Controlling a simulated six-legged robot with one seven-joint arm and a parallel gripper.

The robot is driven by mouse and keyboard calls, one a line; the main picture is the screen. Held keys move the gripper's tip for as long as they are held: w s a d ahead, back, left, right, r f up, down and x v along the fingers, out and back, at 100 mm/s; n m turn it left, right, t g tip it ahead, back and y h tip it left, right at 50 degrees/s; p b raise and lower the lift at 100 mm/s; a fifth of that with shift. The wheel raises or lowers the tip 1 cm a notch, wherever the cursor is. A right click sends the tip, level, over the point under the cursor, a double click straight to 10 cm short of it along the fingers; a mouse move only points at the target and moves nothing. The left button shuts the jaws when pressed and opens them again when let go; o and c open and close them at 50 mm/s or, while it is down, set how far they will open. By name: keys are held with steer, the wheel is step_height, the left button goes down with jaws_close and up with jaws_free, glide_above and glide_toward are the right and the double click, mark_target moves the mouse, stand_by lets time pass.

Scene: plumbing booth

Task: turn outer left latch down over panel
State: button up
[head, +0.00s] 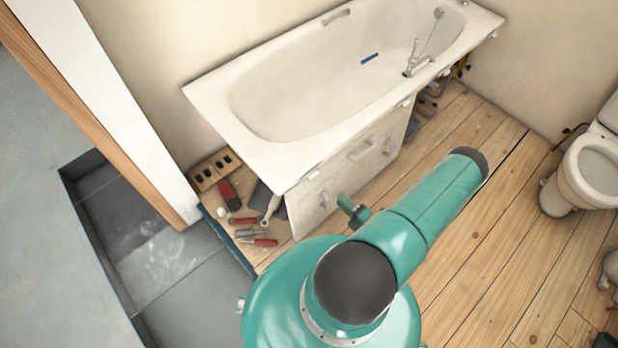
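The white bath panel (345,168) stands under the front rim of the bathtub, with a pale handle (361,150) on its face. A small pale tab (313,174) sits under the rim near the panel's left end and looks like the outer left latch. It is too small to tell which way it is turned. A similar tab (405,101) is near the right end. My gripper (352,209) shows as a small green and dark shape in front of the panel's lower part, apart from the left tab in the picture. My arm hides part of it, and its fingers cannot be made out.
The white bathtub (310,90) stands against the wall. Several hand tools (258,228) lie on the floor left of the panel, near a floor edge and lower grey tiles (150,250). A toilet (585,170) stands at right. Wooden floor (490,240) in front is mostly clear.

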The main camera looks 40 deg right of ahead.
mark_target(316, 177)
steer(key=w, duration=1.3)
steer(key=shift+w+a+f, duration=0.15)
steer(key=shift+w+f, duration=0.05)
jaws_close()
